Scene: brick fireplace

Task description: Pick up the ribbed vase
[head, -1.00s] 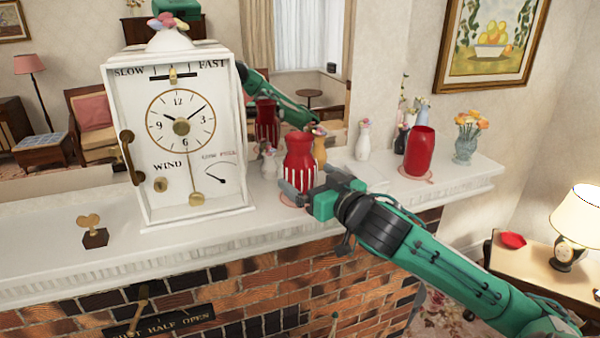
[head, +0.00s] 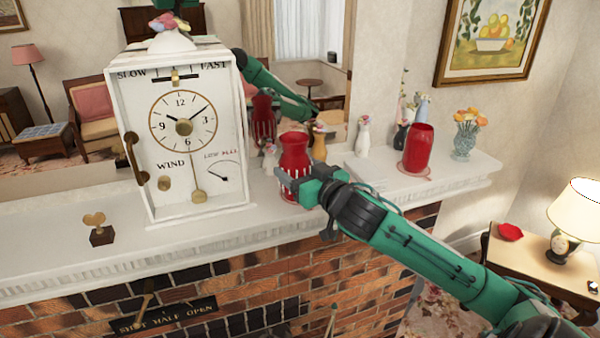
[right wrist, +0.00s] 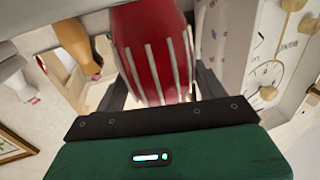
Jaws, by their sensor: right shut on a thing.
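The ribbed vase (head: 294,152) is red with white vertical ribs on its lower body. It stands upright on the white mantel shelf, just right of the clock, over a reddish round mat that is mostly hidden. My right gripper (head: 296,181) is shut on its lower body, reaching in from the front right. In the right wrist view the vase (right wrist: 152,55) sits between the two dark fingers, with its ribs showing. I cannot tell whether its base is clear of the shelf. My left gripper is not in view.
A white clock (head: 228,150) stands close to the left. A yellow vase (head: 319,146) and a white vase (head: 362,140) stand behind. A plain red vase (head: 418,150) and a flower vase (head: 465,140) are to the right. A mirror backs the shelf.

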